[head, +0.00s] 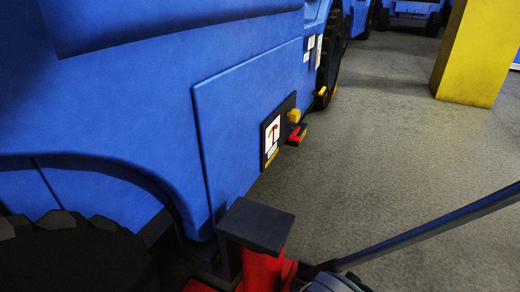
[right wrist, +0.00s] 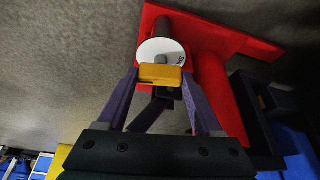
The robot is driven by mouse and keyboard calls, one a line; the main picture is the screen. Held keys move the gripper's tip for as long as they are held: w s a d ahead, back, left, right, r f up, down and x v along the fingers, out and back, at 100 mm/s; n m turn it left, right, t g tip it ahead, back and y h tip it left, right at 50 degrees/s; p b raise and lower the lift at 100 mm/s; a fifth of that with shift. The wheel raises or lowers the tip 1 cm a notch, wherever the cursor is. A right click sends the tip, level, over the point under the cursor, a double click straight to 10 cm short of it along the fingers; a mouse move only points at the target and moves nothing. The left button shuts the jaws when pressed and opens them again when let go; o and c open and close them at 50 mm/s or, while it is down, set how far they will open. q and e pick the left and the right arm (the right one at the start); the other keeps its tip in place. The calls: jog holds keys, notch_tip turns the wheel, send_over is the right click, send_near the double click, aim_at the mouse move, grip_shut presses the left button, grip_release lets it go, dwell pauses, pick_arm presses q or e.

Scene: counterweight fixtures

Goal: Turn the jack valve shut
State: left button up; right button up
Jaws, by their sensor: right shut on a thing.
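The red jack (right wrist: 220,100) fills the middle right of the right wrist view. On it is a white dial disc (right wrist: 150,50) with a small dark mark, beside a dark cylinder (right wrist: 165,27). A yellow valve handle (right wrist: 160,74) sits in front of the disc. My right gripper (right wrist: 161,77) is shut on this handle, with one finger at each end. In the head view the red jack (head: 262,268) stands at the bottom, with a black saddle pad (head: 256,225) on top. The valve is hidden there. My left gripper is not in view.
A blue vehicle (head: 140,90) fills the left, with a dark wheel (head: 65,255) beside the jack. A long dark bar (head: 430,230) slants across the lower right. A yellow pillar (head: 475,55) stands at the back right. The grey floor (head: 380,150) between is clear.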

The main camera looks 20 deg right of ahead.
jog(key=shift+m+g+h+b, duration=0.3)
jog(key=shift+m+b, duration=0.05)
jog(key=shift+m, duration=0.65)
jog(key=o, duration=1.4)
jog(key=shift+c, duration=0.2)
jog(key=p+v, duration=0.9)
jog(key=v, duration=0.1)
jog(key=shift+p, duration=0.3)
jog(key=shift+f, duration=0.1)
